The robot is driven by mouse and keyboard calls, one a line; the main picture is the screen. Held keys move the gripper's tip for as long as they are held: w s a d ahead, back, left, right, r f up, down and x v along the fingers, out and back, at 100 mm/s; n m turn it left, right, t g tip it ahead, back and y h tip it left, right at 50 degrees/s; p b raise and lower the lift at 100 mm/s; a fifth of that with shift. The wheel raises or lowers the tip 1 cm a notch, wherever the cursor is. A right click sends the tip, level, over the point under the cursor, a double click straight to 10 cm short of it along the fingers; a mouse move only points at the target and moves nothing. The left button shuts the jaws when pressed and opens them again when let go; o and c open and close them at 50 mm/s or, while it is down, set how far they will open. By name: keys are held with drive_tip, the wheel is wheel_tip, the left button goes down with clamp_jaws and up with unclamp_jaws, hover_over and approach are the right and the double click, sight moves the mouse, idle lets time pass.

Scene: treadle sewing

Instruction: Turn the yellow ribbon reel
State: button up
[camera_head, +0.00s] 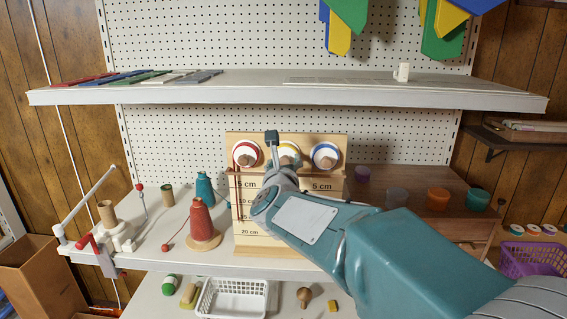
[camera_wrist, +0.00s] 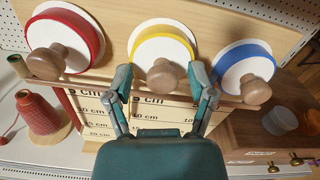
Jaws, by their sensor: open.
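The yellow ribbon reel (camera_wrist: 163,45) is a white disc with a yellow rim and a round wooden knob (camera_wrist: 162,74) on its front. It is the middle of three reels on an upright wooden board, and its top shows in the head view (camera_head: 289,148) behind my arm. My gripper (camera_wrist: 163,80) is open, with one finger on each side of the yellow reel's knob. I cannot tell whether the fingers touch it. In the head view my arm hides most of the gripper and the lower part of this reel.
The board (camera_head: 245,184) has cm marks. A red thread cone (camera_head: 202,220) stands left. A shelf (camera_head: 300,95) runs above.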

drive_tip(key=shift+c, duration=0.4)
clamp_jaws()
